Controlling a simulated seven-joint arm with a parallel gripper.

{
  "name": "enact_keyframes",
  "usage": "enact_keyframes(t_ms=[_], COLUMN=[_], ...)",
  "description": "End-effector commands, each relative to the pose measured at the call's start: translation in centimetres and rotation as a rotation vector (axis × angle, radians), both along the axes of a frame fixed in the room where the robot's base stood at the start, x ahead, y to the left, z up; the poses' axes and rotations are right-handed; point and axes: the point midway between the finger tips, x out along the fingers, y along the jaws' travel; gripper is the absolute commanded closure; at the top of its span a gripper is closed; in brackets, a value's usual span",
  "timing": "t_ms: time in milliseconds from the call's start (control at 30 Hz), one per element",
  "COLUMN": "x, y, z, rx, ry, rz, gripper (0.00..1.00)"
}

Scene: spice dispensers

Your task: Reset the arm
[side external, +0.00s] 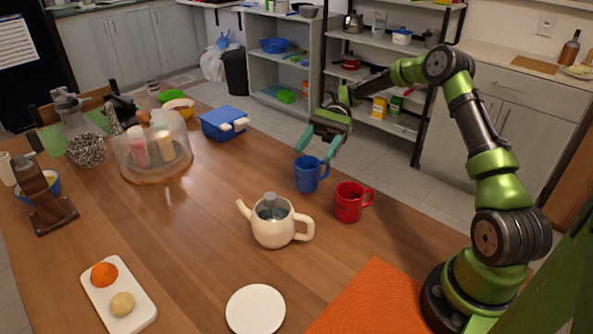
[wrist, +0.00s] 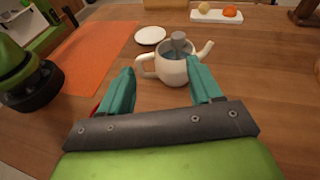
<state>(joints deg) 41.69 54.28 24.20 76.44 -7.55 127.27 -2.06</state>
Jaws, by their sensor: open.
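My green arm reaches over the table from the right. My gripper (side external: 316,152) is open and empty, with teal fingers spread apart, above and just behind the blue mug (side external: 308,175) in the side view. In the wrist view my gripper (wrist: 160,80) shows both fingers apart with nothing between them close up. The cream teapot (wrist: 172,68) appears beyond the fingertips, with a grey object standing in its open top. In the side view the teapot (side external: 272,228) stands at the table's middle.
A red mug (side external: 348,203) stands right of the blue mug. A white plate (side external: 255,310), an orange mat (side external: 375,300) and a white tray (side external: 118,300) with fruit lie nearer the front. A clear carousel (side external: 155,155) with dispensers and a blue box (side external: 222,124) stand left. Table between them is clear.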

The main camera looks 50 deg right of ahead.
Motion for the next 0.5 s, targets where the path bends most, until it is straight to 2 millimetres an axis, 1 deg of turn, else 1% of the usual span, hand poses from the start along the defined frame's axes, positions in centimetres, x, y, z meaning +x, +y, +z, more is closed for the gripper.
enact_keyframes(t_ms=[33, 100, 267, 367, 500], x=[-0.8, -1.9, -4.4, -6.0, -8.2], y=[0.8, 1.5, 2.8, 3.3, 3.7], z=[-0.2, -0.5, -0.4, 0.3, 1.8], rx=[-0.076, -0.185, -0.430, -0.585, -0.780], ry=[-0.042, -0.105, -0.272, -0.400, -0.590], rz=[0.033, 0.073, 0.174, 0.235, 0.305], gripper=[0.36, 0.36, 0.36, 0.36, 0.36])
